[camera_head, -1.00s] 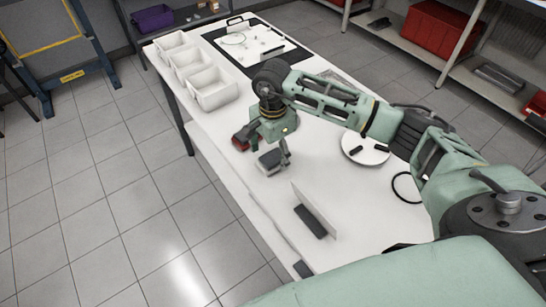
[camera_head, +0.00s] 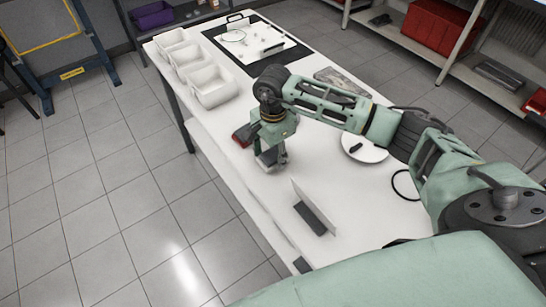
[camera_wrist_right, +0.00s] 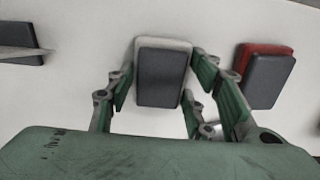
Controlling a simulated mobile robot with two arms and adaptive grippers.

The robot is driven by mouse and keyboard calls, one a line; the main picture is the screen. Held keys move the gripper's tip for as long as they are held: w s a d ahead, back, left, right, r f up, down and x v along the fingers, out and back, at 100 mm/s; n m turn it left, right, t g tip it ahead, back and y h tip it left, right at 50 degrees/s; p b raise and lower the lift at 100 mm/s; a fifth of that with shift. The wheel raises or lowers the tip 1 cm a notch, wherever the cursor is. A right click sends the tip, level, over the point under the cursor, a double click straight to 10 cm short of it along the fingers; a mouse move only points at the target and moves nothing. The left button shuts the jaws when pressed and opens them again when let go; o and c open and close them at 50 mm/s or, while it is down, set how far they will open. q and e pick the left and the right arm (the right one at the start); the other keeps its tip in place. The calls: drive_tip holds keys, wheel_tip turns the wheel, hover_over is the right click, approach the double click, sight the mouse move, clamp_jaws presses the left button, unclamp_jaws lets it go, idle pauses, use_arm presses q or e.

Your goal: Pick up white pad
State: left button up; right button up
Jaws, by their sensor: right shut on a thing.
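The white pad, a dark grey block with a white layer along its edge, sits between my right gripper's fingers in the right wrist view (camera_wrist_right: 163,76). The right gripper (camera_wrist_right: 164,80) is shut on it, a green finger at each side. In the head view the gripper (camera_head: 271,160) is low over the white table, near its left edge, and mostly hides the pad. Whether the pad is clear of the table I cannot tell. My left gripper is not in view.
A red pad with a dark block (camera_wrist_right: 267,76) lies close to the right in the wrist view. An upright thin plate with a dark base (camera_head: 312,216) stands nearer on the table (camera_head: 350,225). White bins (camera_head: 213,88) and a round white plate (camera_head: 365,149) are farther around.

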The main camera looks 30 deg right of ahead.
sight(273, 154)
drive_tip(key=shift+r, duration=0.1)
drive_tip(key=shift+r, duration=0.6)
wheel_tip(273, 154, up, 3)
drive_tip(key=shift+w+d+f+b, duration=0.1)
drive_tip(key=shift+b, duration=0.65)
drive_tip(key=w+d+r+b, duration=0.1)
drive_tip(key=d+r+b, duration=0.1)
drive_tip(key=d+r, duration=0.4)
drive_tip(key=d, duration=0.5)
drive_tip(key=shift+w+d+r+b, duration=0.15)
drive_tip(key=shift+w+r+b, duration=0.2)
drive_tip(key=shift+w+r, duration=0.05)
